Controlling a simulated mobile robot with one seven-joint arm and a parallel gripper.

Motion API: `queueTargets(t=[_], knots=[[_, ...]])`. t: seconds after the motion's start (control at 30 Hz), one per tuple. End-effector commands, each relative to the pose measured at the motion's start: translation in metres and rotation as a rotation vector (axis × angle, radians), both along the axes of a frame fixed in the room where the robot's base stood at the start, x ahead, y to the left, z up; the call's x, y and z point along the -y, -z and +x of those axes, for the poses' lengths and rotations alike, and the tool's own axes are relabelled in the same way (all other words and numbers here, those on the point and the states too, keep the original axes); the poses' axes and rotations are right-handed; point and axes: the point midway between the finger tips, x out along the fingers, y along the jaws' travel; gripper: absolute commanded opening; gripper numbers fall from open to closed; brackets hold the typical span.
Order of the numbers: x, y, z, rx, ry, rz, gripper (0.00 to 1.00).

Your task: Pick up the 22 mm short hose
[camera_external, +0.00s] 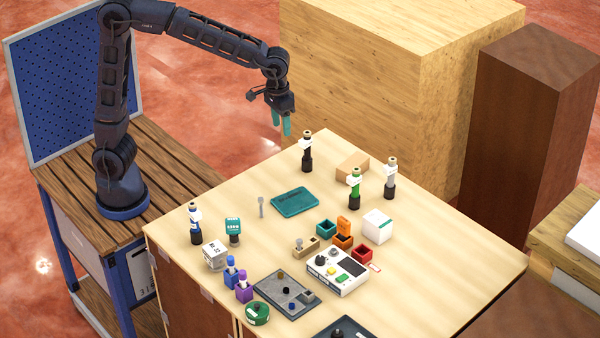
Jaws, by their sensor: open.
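My gripper (284,124) hangs above the far edge of the table with its teal fingers pointing down. Its fingers are apart and nothing shows between them. I cannot tell which thing is the 22 mm short hose, as the parts are too small to read. Small upright pieces on the table include a grey pin-like piece (261,207) left of the teal mat (295,202) and a teal-topped piece (233,231). My gripper is apart from all of these.
Bottle-like dispensers in black (307,152), green (355,190), grey (390,178) and blue (195,224) stand upright on the table (450,255). A white control box (338,273), a grey tray (272,298) and small coloured bins crowd the front middle. The right side is clear.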

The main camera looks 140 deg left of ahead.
Motion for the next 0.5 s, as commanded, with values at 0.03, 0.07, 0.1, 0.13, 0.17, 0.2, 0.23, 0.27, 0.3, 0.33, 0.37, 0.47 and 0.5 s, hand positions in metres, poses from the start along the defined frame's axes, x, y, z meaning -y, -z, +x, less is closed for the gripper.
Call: queueTargets(t=[0.03, 0.07, 0.1, 0.13, 0.17, 0.2, 0.23, 0.27, 0.3, 0.33, 0.37, 0.47, 0.5], knots=[[-0.023, 0.01, -0.002, -0.014, -0.053, -0.01, 0.51], [-0.035, 0.014, -0.004, -0.019, -0.084, -0.013, 0.51], [-0.05, 0.02, -0.006, -0.027, -0.123, -0.019, 0.51], [-0.061, 0.024, -0.008, -0.032, -0.15, -0.022, 0.51], [-0.071, 0.028, -0.01, -0.037, -0.176, -0.025, 0.51], [-0.083, 0.033, -0.013, -0.044, -0.206, -0.03, 0.51], [-0.091, 0.036, -0.014, -0.047, -0.227, -0.032, 0.51], [-0.098, 0.04, -0.016, -0.051, -0.246, -0.035, 0.51], [-0.106, 0.043, -0.018, -0.056, -0.266, -0.037, 0.51], [-0.111, 0.045, -0.02, -0.058, -0.279, -0.039, 0.51], [-0.115, 0.047, -0.021, -0.059, -0.29, -0.04, 0.51], [-0.123, 0.052, -0.024, -0.064, -0.312, -0.043, 0.51], [-0.124, 0.055, -0.024, -0.065, -0.315, -0.044, 0.51]])
